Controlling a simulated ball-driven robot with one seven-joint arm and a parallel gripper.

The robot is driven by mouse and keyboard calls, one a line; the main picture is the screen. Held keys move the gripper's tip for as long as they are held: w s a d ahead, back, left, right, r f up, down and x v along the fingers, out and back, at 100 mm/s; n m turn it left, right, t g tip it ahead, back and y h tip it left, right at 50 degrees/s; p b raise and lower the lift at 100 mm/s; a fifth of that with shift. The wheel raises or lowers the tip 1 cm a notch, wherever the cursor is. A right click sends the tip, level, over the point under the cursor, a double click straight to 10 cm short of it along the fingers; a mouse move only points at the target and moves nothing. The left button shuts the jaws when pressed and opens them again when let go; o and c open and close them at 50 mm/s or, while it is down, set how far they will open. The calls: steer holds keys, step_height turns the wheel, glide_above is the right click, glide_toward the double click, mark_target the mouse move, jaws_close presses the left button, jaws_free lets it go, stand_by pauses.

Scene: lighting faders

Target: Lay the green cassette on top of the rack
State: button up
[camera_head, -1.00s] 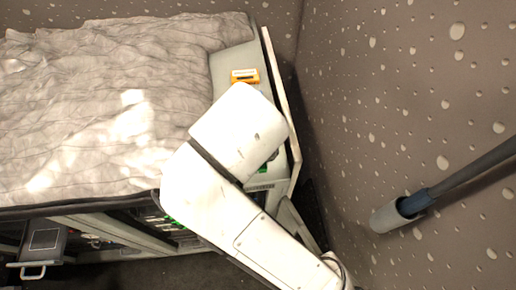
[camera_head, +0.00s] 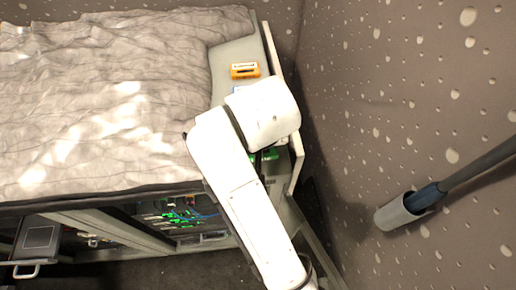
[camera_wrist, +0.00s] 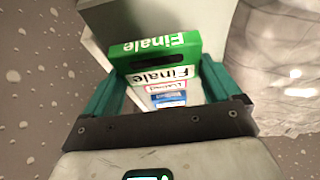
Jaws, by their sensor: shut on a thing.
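The green cassette (camera_wrist: 155,62) has white labels reading "Finale". In the wrist view it sits between the two green fingers of my gripper (camera_wrist: 160,82), which is shut on it. The light grey rack top (camera_head: 232,52) lies beside the quilted cover in the head view. In the head view my white arm hides most of the gripper; only green bits (camera_head: 268,155) show below the arm's end. I cannot tell whether the cassette touches the rack.
An orange cassette (camera_head: 245,70) lies on the rack top, with a bluish-white item (camera_head: 240,88) partly hidden by my arm. A crumpled quilted cover (camera_head: 100,100) spreads to the left. A speckled wall (camera_head: 400,120) stands close on the right.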

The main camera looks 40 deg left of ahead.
steer(key=shift+w+f+b, duration=0.25)
steer(key=shift+f+b, duration=0.15)
steer(key=shift+b, duration=0.15)
steer(key=shift+b+x, duration=0.95)
steer(key=shift+b, duration=0.25)
steer(key=shift+s+d+f+b, duration=0.15)
steer(key=shift+f+b, duration=0.5)
steer(key=shift+b, duration=0.45)
steer(key=shift+f, duration=0.4)
